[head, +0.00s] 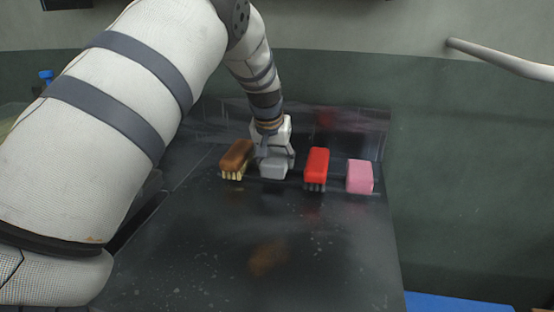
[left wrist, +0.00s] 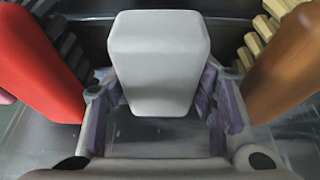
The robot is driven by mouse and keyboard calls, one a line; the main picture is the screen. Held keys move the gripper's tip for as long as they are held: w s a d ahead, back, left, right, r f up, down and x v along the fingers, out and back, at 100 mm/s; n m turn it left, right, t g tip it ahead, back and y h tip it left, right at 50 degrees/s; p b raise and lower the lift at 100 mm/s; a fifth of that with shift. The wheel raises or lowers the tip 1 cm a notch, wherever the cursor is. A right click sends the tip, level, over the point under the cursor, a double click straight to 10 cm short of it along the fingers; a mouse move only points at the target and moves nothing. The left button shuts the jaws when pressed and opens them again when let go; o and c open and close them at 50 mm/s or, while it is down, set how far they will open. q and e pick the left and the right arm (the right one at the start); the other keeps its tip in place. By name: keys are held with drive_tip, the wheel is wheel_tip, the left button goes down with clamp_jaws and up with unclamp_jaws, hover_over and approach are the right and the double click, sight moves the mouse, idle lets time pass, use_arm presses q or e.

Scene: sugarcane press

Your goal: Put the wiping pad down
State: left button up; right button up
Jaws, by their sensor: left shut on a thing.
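The wiping pad is a light grey block (head: 273,167) near the back of the dark metal table (head: 250,235), between a brown brush and a red brush. In the left wrist view the grey pad (left wrist: 158,60) stands between the two fingers. My left gripper (head: 274,152) reaches down from above and is shut on the pad. In the left wrist view its fingers (left wrist: 160,112) lie along both sides of the pad. The pad is at or very near the table surface; I cannot tell if it touches. My right gripper is not in view.
The brown brush (head: 237,158) with pale bristles is close on the left. The red brush (head: 316,167) with dark bristles is on the right, with a pink block (head: 360,176) beyond it. A raised back panel (head: 345,125) stands behind. The table's front is clear.

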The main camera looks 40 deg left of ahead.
use_arm(q)
drive_tip(key=shift+r, duration=0.1)
drive_tip(key=shift+f, duration=0.55)
drive_tip(key=o, duration=1)
drive_tip(key=shift+r, duration=0.1)
drive_tip(key=p+v, duration=0.2)
drive_tip(key=v, duration=1.1)
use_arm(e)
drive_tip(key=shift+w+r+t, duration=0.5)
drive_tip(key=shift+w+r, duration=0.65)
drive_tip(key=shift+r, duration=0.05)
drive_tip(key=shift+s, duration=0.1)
